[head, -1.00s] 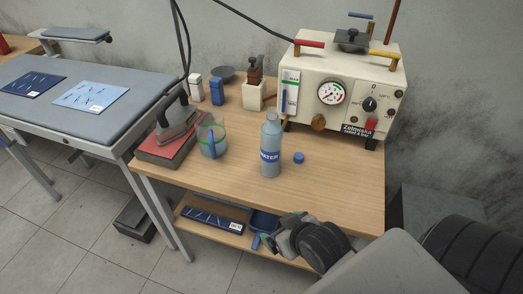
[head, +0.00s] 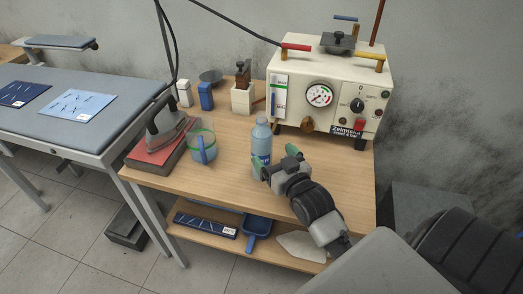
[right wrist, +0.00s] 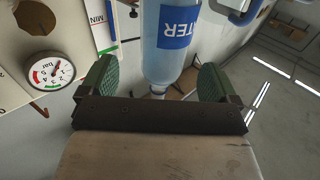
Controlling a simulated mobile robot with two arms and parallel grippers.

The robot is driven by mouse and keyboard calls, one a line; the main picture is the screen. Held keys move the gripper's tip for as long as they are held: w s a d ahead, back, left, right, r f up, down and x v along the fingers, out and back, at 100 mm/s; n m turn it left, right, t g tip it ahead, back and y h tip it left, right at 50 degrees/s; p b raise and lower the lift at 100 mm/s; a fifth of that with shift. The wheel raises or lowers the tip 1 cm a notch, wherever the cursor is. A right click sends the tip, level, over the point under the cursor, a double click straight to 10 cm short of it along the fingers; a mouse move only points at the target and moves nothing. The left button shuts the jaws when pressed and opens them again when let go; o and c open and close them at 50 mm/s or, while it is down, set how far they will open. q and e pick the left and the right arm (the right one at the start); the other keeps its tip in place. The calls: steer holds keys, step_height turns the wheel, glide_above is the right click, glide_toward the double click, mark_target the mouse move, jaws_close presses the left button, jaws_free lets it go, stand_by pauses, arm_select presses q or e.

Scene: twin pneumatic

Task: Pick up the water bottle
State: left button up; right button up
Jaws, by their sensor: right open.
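The water bottle (head: 261,141) stands upright on the wooden table, clear blue with a "WATER" label; its lower right side is partly hidden by my right gripper. My right gripper (head: 278,160) is open, its green fingers close to the bottle from the front right. In the right wrist view the bottle (right wrist: 172,58) appears between the two open fingers (right wrist: 157,80), with a gap visible on each side. I cannot tell how far it sits in between them. My left gripper is not in view.
A glass beaker (head: 202,147) and an iron (head: 165,127) on a red book stand left of the bottle. A cream machine with a gauge (head: 319,94) stands behind. A blue dustpan (head: 257,226) lies on the lower shelf. The table's front left (head: 220,183) is clear.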

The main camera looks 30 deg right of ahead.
mark_target(266, 138)
steer(key=w+p, duration=0.1)
steer(key=w, duration=0.5)
steer(key=c, duration=1.3)
steer(key=shift+r, duration=0.1)
steer(key=shift+r, duration=2)
steer(key=s+d+r, duration=0.6)
steer(key=s+d, duration=0.1)
steer(key=s, duration=0.2)
steer(key=shift+d+r+b, duration=0.15)
steer(key=shift+r+b, duration=0.2)
